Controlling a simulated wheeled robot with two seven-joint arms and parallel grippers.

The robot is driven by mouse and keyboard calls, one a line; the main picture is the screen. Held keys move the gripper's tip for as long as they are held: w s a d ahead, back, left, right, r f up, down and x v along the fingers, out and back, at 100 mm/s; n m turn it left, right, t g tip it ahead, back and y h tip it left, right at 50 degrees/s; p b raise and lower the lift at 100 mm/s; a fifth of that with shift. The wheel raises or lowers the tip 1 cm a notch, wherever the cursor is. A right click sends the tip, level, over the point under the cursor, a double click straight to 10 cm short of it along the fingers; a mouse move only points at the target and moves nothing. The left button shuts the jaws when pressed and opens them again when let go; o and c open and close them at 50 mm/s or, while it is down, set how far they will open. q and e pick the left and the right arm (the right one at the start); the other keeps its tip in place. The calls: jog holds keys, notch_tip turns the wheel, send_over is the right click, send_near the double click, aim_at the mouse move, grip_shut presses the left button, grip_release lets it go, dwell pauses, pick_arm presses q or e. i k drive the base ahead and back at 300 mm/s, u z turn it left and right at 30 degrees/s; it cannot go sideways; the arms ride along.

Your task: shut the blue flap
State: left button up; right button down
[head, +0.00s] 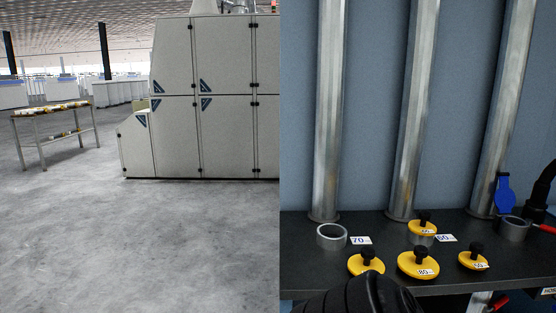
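The blue flap (505,193) stands up at the right of the dark bench, at the back edge of a short grey round port (513,229). It is raised, and the port's top looks uncovered. No gripper fingers can be made out. A dark ribbed rounded shape (360,296) rises from the bottom edge in front of the bench; it may be part of my arm, but I cannot tell. It is well to the left of the flap and apart from it.
The dark bench (300,262) carries an open grey ring (331,237) and several yellow lids with black knobs (418,265). Steel pipes (410,110) rise behind. A black curved part (545,188) and a red piece (546,228) crowd the flap's right.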

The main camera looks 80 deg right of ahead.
aim_at(504, 197)
jog(key=z, duration=2.35)
